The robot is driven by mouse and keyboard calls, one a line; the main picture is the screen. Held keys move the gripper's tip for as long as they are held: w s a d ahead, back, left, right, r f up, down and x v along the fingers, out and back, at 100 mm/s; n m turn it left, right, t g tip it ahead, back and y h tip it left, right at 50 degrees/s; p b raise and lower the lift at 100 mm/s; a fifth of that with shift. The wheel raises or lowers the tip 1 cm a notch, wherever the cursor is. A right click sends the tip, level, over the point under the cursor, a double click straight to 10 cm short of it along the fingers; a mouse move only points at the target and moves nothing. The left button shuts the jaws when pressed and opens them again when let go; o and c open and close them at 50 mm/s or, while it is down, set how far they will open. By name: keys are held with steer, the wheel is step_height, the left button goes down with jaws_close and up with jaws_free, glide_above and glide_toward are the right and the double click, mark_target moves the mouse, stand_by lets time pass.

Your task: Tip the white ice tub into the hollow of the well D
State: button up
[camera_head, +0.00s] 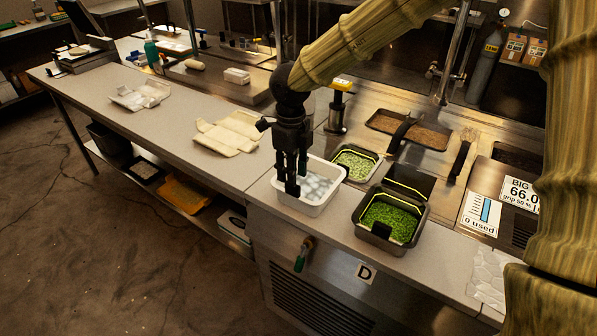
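The white ice tub (337,186) stands upright on the counter, with pale, ice-like lumps inside. My gripper (297,180) points down at the tub's left side, its black fingers overlapping the rim and interior. Whether they are closed on the wall is unclear. A sign with the letter D (365,273) is on the counter front. Above it, right of the tub, is a dark square well (411,244) filled with green chopped herbs, with a dark notch at its near side. I take it to be well D. My gripper is left of it.
Another well (376,154) with pale green pieces lies behind the tub. A green-handled tool (303,255) hangs on the front.

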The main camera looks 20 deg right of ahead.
mark_target(297, 187)
steer(key=s+f, duration=0.2)
steer(key=f, duration=0.1)
steer(key=shift+s+d+p, duration=0.1)
steer(key=shift+s+p, duration=0.25)
steer(key=shift+p, duration=0.05)
steer(key=shift+d+f, duration=0.15)
steer(key=shift+f, duration=0.15)
steer(key=w+f+p, duration=0.1)
steer(key=w+f, duration=0.1)
steer(key=f, duration=0.1)
steer(key=shift+w, duration=0.2)
steer(key=shift+s+f+p, duration=0.35)
steer(key=shift+s+f, duration=0.05)
steer(key=shift+f, duration=0.2)
steer(key=shift+w+f, duration=0.25)
steer(key=shift+f, duration=0.95)
steer(key=shift+s, duration=0.1)
steer(key=shift+r, duration=0.1)
steer(key=shift+c, duration=0.2)
jaws_close()
